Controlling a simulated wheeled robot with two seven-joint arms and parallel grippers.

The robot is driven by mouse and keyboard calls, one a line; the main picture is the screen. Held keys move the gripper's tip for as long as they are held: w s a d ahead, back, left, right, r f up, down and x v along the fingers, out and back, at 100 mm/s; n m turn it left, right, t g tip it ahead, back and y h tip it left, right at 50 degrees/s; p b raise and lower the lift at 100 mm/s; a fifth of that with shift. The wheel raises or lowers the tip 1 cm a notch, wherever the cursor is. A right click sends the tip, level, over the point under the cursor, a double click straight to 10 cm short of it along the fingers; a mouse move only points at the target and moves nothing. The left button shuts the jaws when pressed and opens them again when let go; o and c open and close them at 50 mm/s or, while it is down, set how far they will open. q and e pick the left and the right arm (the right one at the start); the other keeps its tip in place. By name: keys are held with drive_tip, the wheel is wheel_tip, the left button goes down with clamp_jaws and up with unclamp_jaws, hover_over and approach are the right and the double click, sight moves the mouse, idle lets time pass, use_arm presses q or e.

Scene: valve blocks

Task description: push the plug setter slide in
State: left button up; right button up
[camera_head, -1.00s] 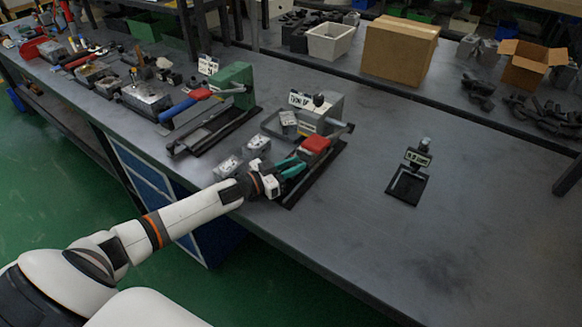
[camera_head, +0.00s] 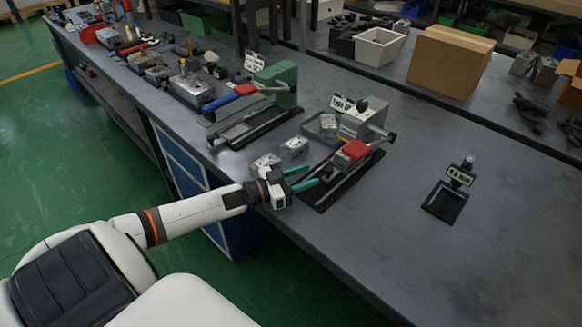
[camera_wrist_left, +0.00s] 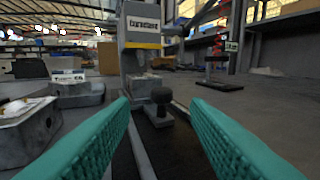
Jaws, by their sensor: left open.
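A grey fixture (camera_head: 364,118) with a small sign and a red-topped slide (camera_head: 355,150) on a dark base plate (camera_head: 338,183) stands near the table's front edge; I take it as the plug setter, but its lettering is not clearly legible. My left gripper (camera_head: 313,179) is open and empty, just left of the red-topped part and apart from it. In the left wrist view, its two teal fingers (camera_wrist_left: 162,138) are spread wide. Between and beyond them are a black knob (camera_wrist_left: 161,96) and a grey labelled block (camera_wrist_left: 140,28). My right gripper is not in view.
Small metal blocks (camera_head: 293,146) lie just behind my left gripper. A green fixture (camera_head: 277,84) with a red and blue handle stands farther left. A small signed stand (camera_head: 445,203) is on the right, with bare tabletop around it.

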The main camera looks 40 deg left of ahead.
use_arm(q)
drive_tip(key=shift+v, duration=2.05)
